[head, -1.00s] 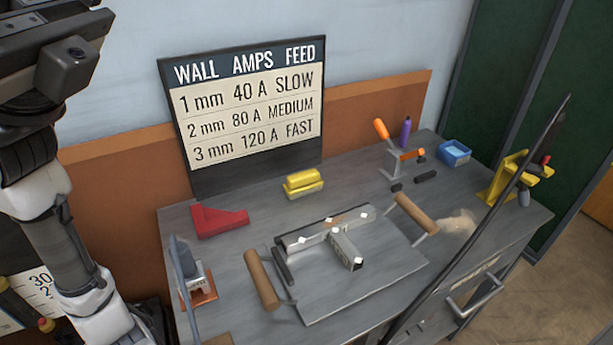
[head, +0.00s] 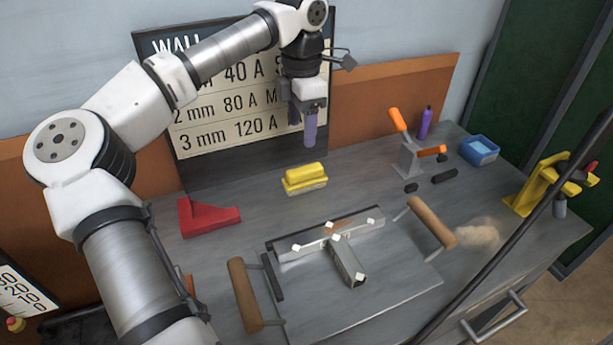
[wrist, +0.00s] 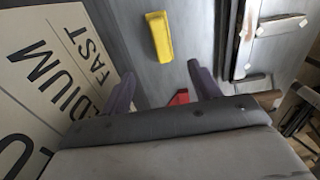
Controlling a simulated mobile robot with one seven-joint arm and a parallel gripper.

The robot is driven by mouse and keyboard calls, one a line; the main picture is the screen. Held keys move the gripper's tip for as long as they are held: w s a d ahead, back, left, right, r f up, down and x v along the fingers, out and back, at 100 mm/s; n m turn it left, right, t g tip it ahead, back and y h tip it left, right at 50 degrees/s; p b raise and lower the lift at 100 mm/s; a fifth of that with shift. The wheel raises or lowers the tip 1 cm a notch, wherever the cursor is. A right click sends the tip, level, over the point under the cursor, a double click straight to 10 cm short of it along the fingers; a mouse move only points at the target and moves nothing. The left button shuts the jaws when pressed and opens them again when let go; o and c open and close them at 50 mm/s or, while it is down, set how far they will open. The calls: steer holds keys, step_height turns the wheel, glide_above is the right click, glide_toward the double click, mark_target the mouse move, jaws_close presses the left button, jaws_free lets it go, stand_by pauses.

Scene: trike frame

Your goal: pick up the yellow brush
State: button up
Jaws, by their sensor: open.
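The yellow brush (head: 304,177) lies on the grey workbench (head: 370,185), near its back edge below the sign. It has a yellow top over a paler base. My gripper (head: 303,128) hangs in the air above the brush, in front of the sign, with its purple fingers pointing down. In the wrist view the fingers (wrist: 163,90) stand wide apart with nothing between them. The brush (wrist: 159,36) shows there beyond the fingertips, apart from them.
A red angle block (head: 207,218) lies left of the brush. A T-shaped metal frame (head: 340,250) is in front, between two wooden-handled clamps. An orange-handled toggle clamp (head: 410,155), purple bottle (head: 425,124) and blue tray (head: 480,152) stand right. The sign (head: 220,120) rises behind.

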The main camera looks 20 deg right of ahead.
glide_above(305, 168)
steer(key=f, duration=0.6)
steer(key=shift+a+f, duration=0.25)
steer(key=shift+f, duration=0.1)
steer(key=shift+d+f, duration=0.2)
steer(key=shift+f, duration=2.5)
steer(key=shift+c, duration=0.4)
steer(key=c, duration=1)
